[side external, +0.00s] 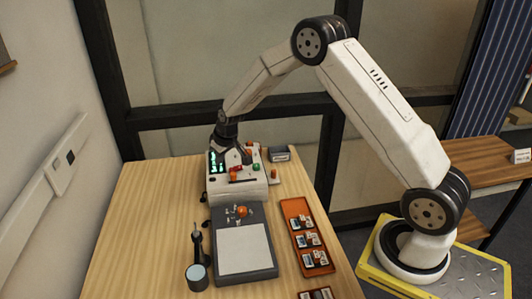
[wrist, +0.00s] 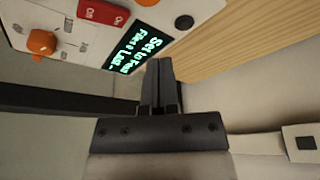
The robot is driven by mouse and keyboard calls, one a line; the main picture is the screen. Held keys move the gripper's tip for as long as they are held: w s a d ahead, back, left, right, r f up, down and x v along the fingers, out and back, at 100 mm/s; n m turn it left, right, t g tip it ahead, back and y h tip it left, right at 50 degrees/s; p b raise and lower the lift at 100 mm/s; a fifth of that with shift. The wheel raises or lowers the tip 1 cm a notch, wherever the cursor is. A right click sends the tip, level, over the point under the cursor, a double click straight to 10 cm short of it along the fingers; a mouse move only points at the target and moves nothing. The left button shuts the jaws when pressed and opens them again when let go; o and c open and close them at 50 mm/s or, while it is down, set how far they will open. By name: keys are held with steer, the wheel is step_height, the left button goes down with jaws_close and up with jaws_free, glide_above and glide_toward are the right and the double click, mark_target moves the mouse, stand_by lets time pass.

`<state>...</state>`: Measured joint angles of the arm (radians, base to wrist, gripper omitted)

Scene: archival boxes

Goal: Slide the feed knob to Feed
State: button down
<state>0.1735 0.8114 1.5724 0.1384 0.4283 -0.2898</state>
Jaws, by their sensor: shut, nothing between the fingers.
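A white control box (side external: 240,190) stands on the wooden table. In the wrist view its panel (wrist: 75,48) is at the upper left, with an orange knob (wrist: 41,42) on a white plate; I cannot tell for certain that this is the feed knob. A dark display (wrist: 128,50) has green text that seems to read "Set to Feed". My gripper (wrist: 160,66) is shut and empty, apart from the orange knob. In the side view my gripper (side external: 246,158) is low over the box and partly hides its controls.
A red switch (wrist: 102,12) and a black button (wrist: 184,22) are on the panel. A dark grey unit (side external: 218,245) with a white sheet stands before the box. An orange tray (side external: 290,211) with several small items is right. A dark stand (side external: 196,275) is left.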

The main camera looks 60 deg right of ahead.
mark_target(236, 169)
steer(key=shift+x, duration=1.5)
steer(key=shift+s, duration=2)
steer(key=shift+d, duration=0.1)
steer(key=shift+s+d, duration=2.1)
steer(key=shift+s, duration=0.1)
steer(key=shift+w, duration=0.2)
steer(key=shift+w, duration=1.85)
steer(key=v, duration=1)
